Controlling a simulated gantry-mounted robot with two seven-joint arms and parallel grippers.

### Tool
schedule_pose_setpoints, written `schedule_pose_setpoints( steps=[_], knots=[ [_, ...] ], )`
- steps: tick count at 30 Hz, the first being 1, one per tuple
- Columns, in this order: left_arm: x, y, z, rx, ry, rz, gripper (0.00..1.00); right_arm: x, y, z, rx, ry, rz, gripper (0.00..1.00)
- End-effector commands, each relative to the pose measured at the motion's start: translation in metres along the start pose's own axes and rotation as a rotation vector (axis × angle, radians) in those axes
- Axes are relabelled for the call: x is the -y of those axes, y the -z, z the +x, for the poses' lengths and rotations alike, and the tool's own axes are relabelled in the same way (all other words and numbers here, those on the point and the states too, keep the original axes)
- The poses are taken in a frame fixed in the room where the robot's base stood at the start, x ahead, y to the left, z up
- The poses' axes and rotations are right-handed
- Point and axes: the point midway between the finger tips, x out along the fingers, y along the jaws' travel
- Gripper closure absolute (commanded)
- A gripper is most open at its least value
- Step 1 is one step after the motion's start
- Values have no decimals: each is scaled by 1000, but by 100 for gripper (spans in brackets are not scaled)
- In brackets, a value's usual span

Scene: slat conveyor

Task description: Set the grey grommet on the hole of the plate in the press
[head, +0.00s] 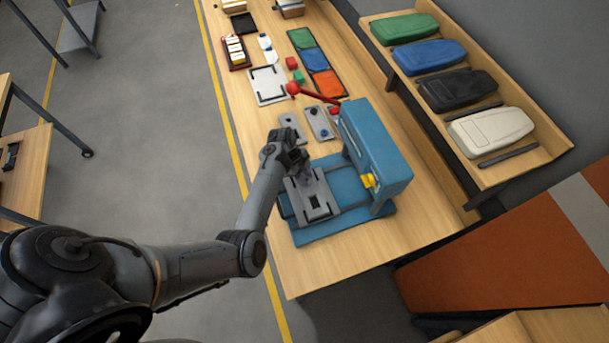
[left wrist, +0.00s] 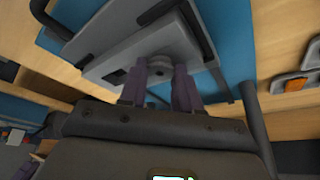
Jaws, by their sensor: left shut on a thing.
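The blue press (head: 375,147) stands on the wooden bench, with a blue base under a grey plate (head: 322,211). A dark opening shows in the plate. My left gripper (head: 304,172) is over the far part of the plate. In the left wrist view the two purple fingers of my left gripper (left wrist: 160,88) are shut on the grey grommet (left wrist: 159,66), close to the grey plate (left wrist: 112,58). I cannot tell whether the grommet touches the plate, and the hole under it is hidden. My right gripper is not in view.
A red-knobbed lever (head: 293,88) sticks out from the press. Beyond are a white frame (head: 268,86) and a tray of green, blue and orange pads (head: 315,61). A wooden rack (head: 552,152) of coloured covers stands at right.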

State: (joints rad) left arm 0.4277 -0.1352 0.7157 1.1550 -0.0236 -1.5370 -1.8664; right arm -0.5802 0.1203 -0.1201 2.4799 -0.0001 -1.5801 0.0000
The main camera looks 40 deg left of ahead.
Motion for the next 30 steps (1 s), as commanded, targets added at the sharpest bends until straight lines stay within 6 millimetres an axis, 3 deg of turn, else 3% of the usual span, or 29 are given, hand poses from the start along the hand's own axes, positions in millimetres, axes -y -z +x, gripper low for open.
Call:
schedule_pose_setpoints(
  steps=[11,12,18,30],
  knots=[
    [0,0,0,0,0,0,96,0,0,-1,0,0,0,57],
    [0,0,0,0,0,0,65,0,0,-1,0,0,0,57],
    [0,0,0,0,0,0,38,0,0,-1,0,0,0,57],
    [0,0,-6,0,1,0,38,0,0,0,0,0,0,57]
  ],
)
